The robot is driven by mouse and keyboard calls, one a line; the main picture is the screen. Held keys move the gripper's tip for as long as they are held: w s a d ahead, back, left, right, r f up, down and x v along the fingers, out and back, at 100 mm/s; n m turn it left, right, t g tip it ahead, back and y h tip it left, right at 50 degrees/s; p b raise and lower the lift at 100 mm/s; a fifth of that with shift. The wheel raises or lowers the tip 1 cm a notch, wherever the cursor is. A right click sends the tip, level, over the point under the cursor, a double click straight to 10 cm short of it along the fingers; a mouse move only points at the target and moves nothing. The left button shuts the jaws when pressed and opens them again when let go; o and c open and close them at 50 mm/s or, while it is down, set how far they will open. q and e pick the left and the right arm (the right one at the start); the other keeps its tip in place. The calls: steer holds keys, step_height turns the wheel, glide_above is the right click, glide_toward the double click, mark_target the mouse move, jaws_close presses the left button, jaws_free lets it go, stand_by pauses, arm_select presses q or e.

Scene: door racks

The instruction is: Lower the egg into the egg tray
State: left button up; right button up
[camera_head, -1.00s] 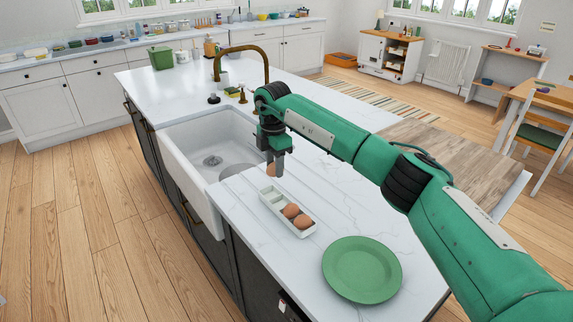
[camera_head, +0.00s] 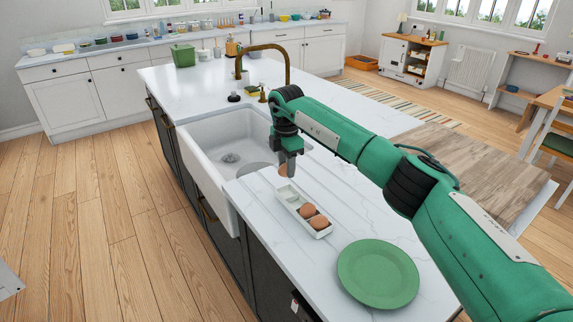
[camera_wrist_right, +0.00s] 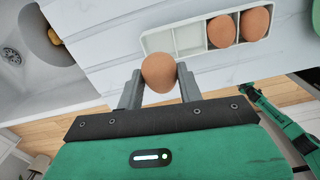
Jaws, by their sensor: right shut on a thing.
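My right gripper (camera_head: 289,166) is shut on a brown egg (camera_head: 284,171) and holds it over the far end of the white egg tray (camera_head: 281,193). In the right wrist view the held egg (camera_wrist_right: 159,72) sits between the two grey fingers (camera_wrist_right: 159,80), just beside the tray's empty end. The tray (camera_wrist_right: 148,42) also holds two brown eggs, one (camera_wrist_right: 221,31) next to the other (camera_wrist_right: 254,23), at its near end. The compartments toward the far end are empty. The egg's height above the tray is hard to judge. My left gripper is not in view.
A green plate (camera_head: 378,274) lies on the counter near the tray. The white sink (camera_head: 205,150) and brass tap (camera_head: 268,48) are to the left and behind. A wooden board (camera_head: 450,165) lies to the right, behind my arm.

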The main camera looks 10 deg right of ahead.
steer(key=shift+f, duration=0.1)
steer(key=shift+f+b, duration=0.4)
steer(key=shift+f, duration=0.55)
steer(key=shift+f, duration=0.1)
steer(key=shift+f, duration=0.3)
steer(key=shift+f+b, duration=0.65)
steer(key=shift+f, duration=0.55)
stand_by(0.7)
